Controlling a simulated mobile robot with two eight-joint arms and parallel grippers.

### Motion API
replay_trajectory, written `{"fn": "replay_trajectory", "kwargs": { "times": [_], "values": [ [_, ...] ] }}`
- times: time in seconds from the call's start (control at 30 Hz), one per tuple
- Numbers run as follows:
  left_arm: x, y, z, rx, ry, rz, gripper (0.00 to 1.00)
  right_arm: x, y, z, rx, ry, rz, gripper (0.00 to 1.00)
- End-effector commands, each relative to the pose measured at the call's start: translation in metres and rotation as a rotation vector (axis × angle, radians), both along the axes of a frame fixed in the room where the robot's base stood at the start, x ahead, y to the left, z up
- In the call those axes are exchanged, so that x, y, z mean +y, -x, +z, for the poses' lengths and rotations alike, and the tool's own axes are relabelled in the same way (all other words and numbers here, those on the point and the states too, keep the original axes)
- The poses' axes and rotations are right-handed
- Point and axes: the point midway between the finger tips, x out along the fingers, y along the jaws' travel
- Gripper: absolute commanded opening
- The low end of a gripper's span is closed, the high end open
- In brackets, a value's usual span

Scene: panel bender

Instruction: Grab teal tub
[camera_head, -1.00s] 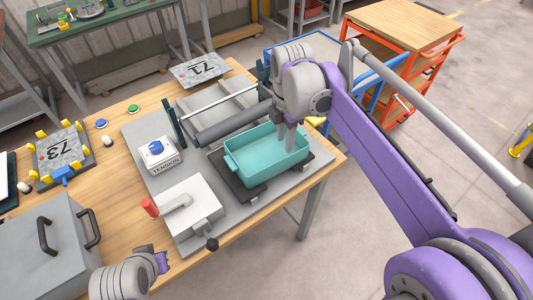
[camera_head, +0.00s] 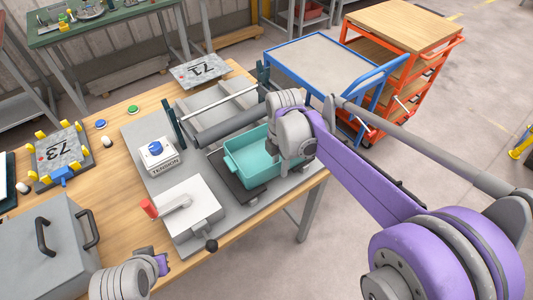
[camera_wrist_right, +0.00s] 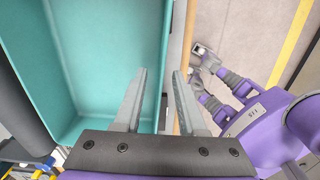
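The teal tub (camera_head: 262,172) sits on a dark plate on the grey bender fixture near the table's right side. My right gripper (camera_wrist_right: 162,78) is open, with its fingers apart across the tub's right wall. One finger shows on the inner side and one on the outer side in the right wrist view, where the tub (camera_wrist_right: 105,60) fills the left. In the head view my right wrist hides the tub's right end and the fingertips. My left wrist (camera_head: 125,279) shows at the bottom left; its fingers cannot be made out.
A grey roller (camera_head: 230,125) lies behind the tub. The tension box (camera_head: 158,155) and a red-handled lever (camera_head: 165,205) stand to the left. A grey box (camera_head: 45,250) is at the left front. A blue cart (camera_head: 320,65) and an orange cart stand beyond the table.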

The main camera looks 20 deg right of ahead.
Motion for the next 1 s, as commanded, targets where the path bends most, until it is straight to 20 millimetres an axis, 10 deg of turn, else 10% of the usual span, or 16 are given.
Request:
{"fn": "replay_trajectory", "kwargs": {
  "times": [0.2, 0.43, 1.0],
  "values": [
    [0.0000, 0.0000, 0.0000, 0.000, 0.000, 0.000, 0.00, -0.0003, -0.0002, -0.0013, 0.000, 0.000, 0.000, 0.40],
    [0.0000, 0.0000, 0.0000, 0.000, 0.000, 0.000, 0.00, -0.0003, -0.0002, -0.0011, 0.000, 0.000, 0.000, 0.00],
    [0.0000, 0.0000, 0.0000, 0.000, 0.000, 0.000, 0.00, -0.0002, -0.0003, -0.0010, 0.000, 0.000, -0.001, 0.00]
  ]
}}
